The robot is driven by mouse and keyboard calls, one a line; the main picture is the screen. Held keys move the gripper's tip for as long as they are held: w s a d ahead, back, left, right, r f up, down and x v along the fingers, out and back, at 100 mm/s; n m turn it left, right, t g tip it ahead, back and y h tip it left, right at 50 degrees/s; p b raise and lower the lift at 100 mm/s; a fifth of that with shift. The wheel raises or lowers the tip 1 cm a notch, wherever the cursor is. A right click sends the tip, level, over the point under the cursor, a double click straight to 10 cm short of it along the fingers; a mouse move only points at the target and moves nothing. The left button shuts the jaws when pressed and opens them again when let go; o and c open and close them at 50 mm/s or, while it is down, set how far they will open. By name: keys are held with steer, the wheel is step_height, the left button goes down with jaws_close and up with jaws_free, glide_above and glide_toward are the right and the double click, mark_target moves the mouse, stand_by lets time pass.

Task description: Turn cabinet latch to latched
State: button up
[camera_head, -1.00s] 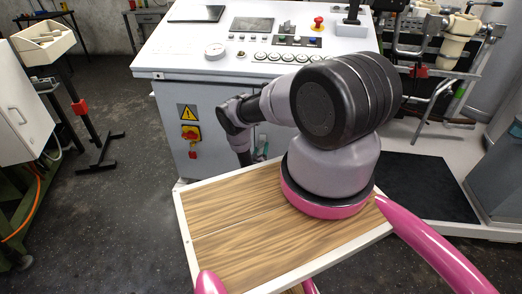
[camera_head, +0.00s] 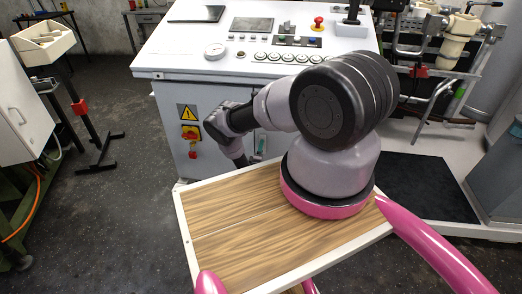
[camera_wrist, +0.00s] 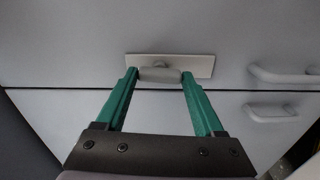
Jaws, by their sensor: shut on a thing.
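The cabinet latch is a grey bar handle (camera_wrist: 160,75) on a pale rectangular plate (camera_wrist: 203,66) in the wrist view. It lies level across the plate, just above a horizontal seam in the cabinet front. My gripper (camera_wrist: 159,77) has its green fingers at the two ends of the handle and is shut on it. In the head view the cabinet (camera_head: 168,98) stands ahead, and my arm hides the latch. A small green part of my gripper (camera_head: 260,146) shows beside the arm.
Two curved pull handles (camera_wrist: 284,75) (camera_wrist: 270,112) are to the right of the latch, above and below the seam. A red and yellow switch (camera_head: 190,133) sits under a warning sign (camera_head: 187,112) on the cabinet front. Open floor (camera_head: 110,190) lies to the left.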

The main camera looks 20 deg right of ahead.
steer(key=shift+n, duration=0.6)
steer(key=o, duration=1.4)
steer(key=v, duration=1.1)
steer(key=shift+w, duration=0.1)
